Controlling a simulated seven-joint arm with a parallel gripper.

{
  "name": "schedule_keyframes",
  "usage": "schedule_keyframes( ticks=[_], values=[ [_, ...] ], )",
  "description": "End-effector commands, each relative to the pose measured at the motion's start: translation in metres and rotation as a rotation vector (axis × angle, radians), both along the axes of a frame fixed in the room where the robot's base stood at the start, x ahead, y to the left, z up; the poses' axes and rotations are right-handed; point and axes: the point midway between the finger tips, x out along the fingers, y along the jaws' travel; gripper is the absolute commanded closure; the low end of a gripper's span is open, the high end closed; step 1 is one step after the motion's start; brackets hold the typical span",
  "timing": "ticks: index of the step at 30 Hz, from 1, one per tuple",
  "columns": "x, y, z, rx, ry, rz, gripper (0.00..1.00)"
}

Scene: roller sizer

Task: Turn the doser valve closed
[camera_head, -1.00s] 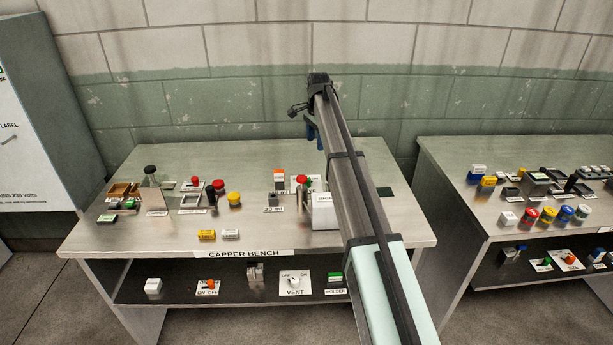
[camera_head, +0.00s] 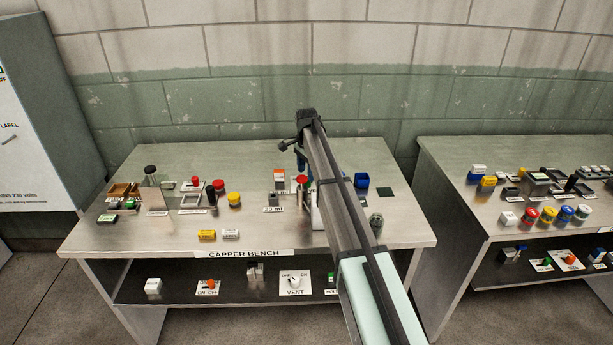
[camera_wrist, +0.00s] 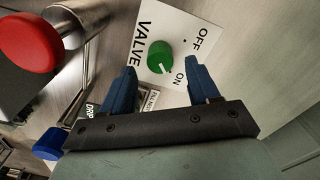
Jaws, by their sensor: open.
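The doser valve is a green round knob (camera_wrist: 159,56) on a white plate (camera_wrist: 178,22) lettered VALVE, with OFF and ON marks. A white mark on the knob points toward ON. My gripper (camera_wrist: 163,69) is open, its two blue fingers on either side of the knob's near side in the wrist view. I cannot tell whether they touch it. In the head view my gripper (camera_head: 300,156) hangs over the capper bench (camera_head: 240,160), behind the doser area. My arm hides the valve there.
A blue cap (camera_wrist: 48,145) is at lower left. In the head view, a blue box (camera_head: 361,180) stands right of my arm.

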Motion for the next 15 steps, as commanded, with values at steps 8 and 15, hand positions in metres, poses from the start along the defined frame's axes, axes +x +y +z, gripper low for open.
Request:
schedule_keyframes(
  ticks=[8,15],
  values=[
    [0.000,0.000,-0.023,0.000,0.000,0.000,0.40],
    [0.000,0.000,-0.026,0.000,0.000,0.000,0.40]
  ],
)
